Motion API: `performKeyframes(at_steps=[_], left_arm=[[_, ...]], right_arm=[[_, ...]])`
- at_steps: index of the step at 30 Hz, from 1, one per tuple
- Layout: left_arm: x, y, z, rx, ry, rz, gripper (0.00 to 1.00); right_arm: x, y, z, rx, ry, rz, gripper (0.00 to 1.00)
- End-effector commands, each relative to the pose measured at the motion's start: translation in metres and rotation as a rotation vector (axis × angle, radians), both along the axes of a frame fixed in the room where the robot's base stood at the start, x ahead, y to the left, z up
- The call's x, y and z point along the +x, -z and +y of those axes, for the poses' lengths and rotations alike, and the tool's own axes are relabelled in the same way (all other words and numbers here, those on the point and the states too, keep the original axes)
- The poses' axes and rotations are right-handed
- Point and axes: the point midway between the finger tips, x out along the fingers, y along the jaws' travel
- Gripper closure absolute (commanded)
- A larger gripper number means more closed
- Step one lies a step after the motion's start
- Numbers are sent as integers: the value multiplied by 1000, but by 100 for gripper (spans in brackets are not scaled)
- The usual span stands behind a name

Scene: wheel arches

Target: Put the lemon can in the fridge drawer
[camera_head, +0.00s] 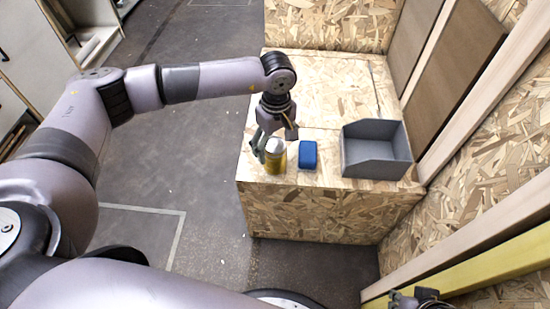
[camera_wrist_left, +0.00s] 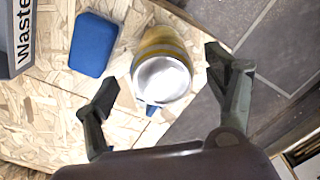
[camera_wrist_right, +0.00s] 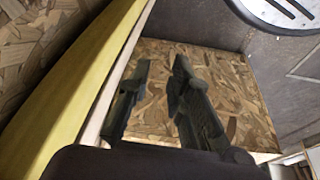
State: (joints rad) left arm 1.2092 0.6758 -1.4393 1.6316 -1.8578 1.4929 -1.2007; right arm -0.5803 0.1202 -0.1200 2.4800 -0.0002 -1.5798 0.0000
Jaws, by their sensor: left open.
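The yellow can (camera_head: 276,158) with a pale silver top stands upright near the front left edge of the wooden bench. I take it for the lemon can, though its label is not readable. In the left wrist view the can (camera_wrist_left: 162,75) lies between and beyond the two fingertips. My left gripper (camera_head: 270,147) is open over the can, one finger on each side, and no grip shows. My right gripper (camera_wrist_right: 160,75) is empty, its fingers apart, low by the wooden wall. No fridge drawer is clearly identifiable.
A blue block (camera_head: 308,154) lies just right of the can. A grey open bin (camera_head: 375,164) stands further right; its side reads "Waste" in the left wrist view (camera_wrist_left: 22,35). The bench (camera_head: 320,95) is clear behind. Pale cabinets (camera_head: 30,50) stand at upper left across open floor.

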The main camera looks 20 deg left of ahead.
Motion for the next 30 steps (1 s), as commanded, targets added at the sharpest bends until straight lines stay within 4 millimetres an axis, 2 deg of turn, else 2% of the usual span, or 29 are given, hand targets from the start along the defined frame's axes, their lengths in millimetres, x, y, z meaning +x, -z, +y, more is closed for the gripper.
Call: performKeyframes(at_steps=[3,10,19,24,30], left_arm=[[0,16,0,-2,-1,0,22],[0,29,0,-1,-1,1,22],[-1,66,2,-1,-1,1,22],[0,73,2,-2,0,-1,22],[0,72,2,-2,-1,-1,24]], right_arm=[[13,-1,4,12,-5,-56,81],[26,-3,8,24,-10,-115,81],[70,-19,22,68,-27,-329,81],[78,-24,24,77,-30,-372,81],[78,-24,24,77,-30,-373,81]])
